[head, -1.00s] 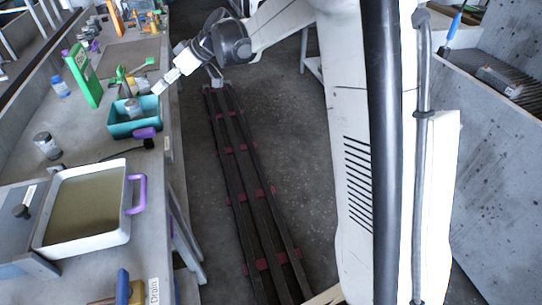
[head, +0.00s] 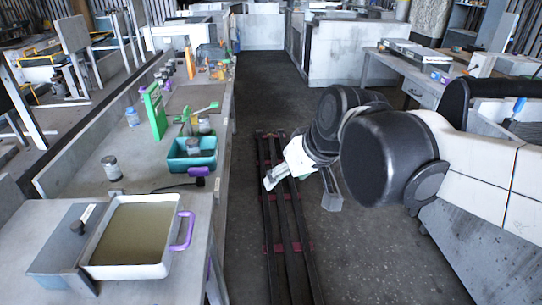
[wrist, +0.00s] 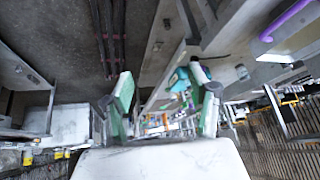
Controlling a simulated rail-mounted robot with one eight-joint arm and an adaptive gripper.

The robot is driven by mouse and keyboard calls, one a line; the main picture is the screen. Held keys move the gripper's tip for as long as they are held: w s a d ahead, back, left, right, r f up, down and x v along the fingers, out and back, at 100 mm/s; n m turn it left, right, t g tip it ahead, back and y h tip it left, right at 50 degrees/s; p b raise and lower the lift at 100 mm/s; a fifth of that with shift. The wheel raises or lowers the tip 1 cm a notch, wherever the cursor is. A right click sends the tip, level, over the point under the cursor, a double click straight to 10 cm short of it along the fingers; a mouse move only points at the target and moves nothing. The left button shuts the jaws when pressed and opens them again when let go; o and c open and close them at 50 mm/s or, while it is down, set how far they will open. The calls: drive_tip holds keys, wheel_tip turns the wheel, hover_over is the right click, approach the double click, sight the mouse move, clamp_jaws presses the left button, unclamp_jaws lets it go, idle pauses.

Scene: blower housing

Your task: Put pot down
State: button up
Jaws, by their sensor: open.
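The pot (head: 178,268) is a white rectangular pan of murky brown-green liquid with a purple side handle (head: 184,231). It rests flat on the near end of the left bench in the head view. My gripper (head: 276,180) is over the aisle, to the right of the bench and apart from the pot. In the wrist view my gripper (wrist: 166,105) is open, with two green-and-white fingers spread and nothing visible between them. A purple bar, likely the pot's handle (wrist: 288,20), shows at the wrist view's top right.
A grey lidded box (head: 58,250) is left of the pot. Behind are a teal bin (head: 180,163) holding jars, a metal jar (head: 111,168) and a green upright panel (head: 154,112). Dark floor rails (head: 273,235) run along the aisle. Another bench (head: 385,72) stands at right.

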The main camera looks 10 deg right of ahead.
drive_tip(key=s+d+f+m+h, duration=0.2)
drive_tip(key=s+d+f, duration=0.2)
drive_tip(key=s, duration=0.5)
drive_tip(key=shift+s+m+t, duration=0.25)
drive_tip(key=shift+m+t, duration=0.05)
drive_tip(key=shift+t, duration=0.1)
drive_tip(key=shift+f, duration=0.1)
drive_tip(key=shift+r+p, duration=0.35)
drive_tip(key=shift+p, duration=0.05)
